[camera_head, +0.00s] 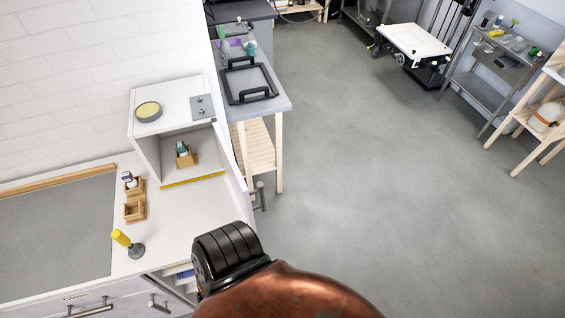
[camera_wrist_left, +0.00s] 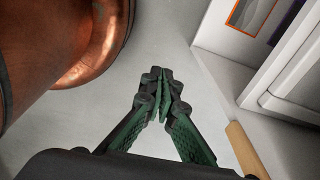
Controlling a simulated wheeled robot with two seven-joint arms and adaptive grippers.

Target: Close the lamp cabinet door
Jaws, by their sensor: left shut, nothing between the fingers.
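The white lamp cabinet (camera_head: 145,152) stands on the counter at the left of the head view, its front open. Its door (camera_head: 234,160) seems to be the thin white panel at the cabinet's right side, seen nearly edge-on and swung outward. Inside is a small wooden holder (camera_head: 186,159) with a green-topped item. My left gripper (camera_wrist_left: 162,78) shows in the left wrist view, its green fingers together and empty. It is hidden in the head view, so its distance from the door is unclear. My right gripper is in neither view.
A yellow strip (camera_head: 193,180) lies along the cabinet's front. Wooden boxes (camera_head: 135,210) and a yellow-handled tool (camera_head: 122,239) stand on the counter (camera_head: 180,225). A side table (camera_head: 284,104) stands behind the door.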

